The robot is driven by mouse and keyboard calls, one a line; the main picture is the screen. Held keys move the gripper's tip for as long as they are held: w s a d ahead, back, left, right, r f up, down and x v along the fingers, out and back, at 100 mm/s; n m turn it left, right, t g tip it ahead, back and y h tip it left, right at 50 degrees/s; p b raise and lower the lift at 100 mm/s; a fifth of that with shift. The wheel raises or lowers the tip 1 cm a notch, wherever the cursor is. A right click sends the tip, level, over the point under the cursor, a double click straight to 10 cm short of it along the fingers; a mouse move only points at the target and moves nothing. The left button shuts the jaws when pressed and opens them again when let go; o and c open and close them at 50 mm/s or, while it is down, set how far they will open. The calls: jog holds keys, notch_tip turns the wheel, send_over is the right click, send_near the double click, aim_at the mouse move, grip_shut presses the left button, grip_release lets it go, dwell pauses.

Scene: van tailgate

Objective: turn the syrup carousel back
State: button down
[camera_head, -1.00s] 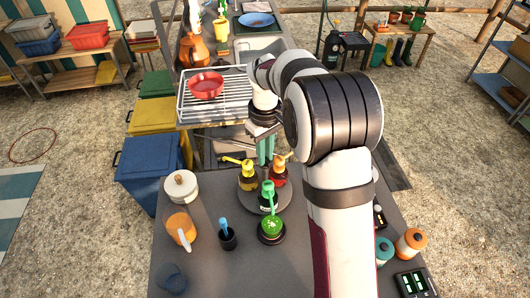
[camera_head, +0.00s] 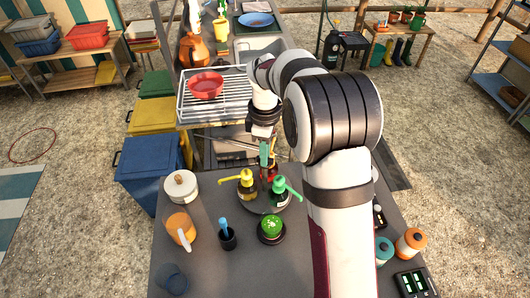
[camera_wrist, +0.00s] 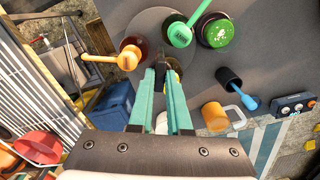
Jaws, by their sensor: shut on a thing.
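The syrup carousel (camera_head: 262,207) is a round grey turntable on the counter. A yellow pump bottle (camera_head: 247,182) stands at its front left, a green pump bottle (camera_head: 280,191) at its right, and a red bottle (camera_head: 272,173) with an orange pump at its back. In the wrist view, the orange pump (camera_wrist: 104,58) points left and the green pump (camera_wrist: 181,35) is at the top. My gripper (camera_head: 267,163) reaches down at the back of the carousel, close to the red bottle. Its green fingers (camera_wrist: 165,76) are shut on part of the carousel; they hide exactly which part.
A green-topped jar (camera_head: 271,228) stands just in front of the carousel. A dark cup (camera_head: 228,238), an orange mug (camera_head: 180,228) and a white lidded pot (camera_head: 182,186) stand to the left.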

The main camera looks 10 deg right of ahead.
jog(key=shift+n, duration=2.2)
jog(key=shift+a, duration=0.1)
jog(key=c, duration=0.9)
grip_release()
jog(key=shift+o, duration=0.2)
jog(key=shift+r, duration=0.1)
notch_tip(320, 180, up, 16)
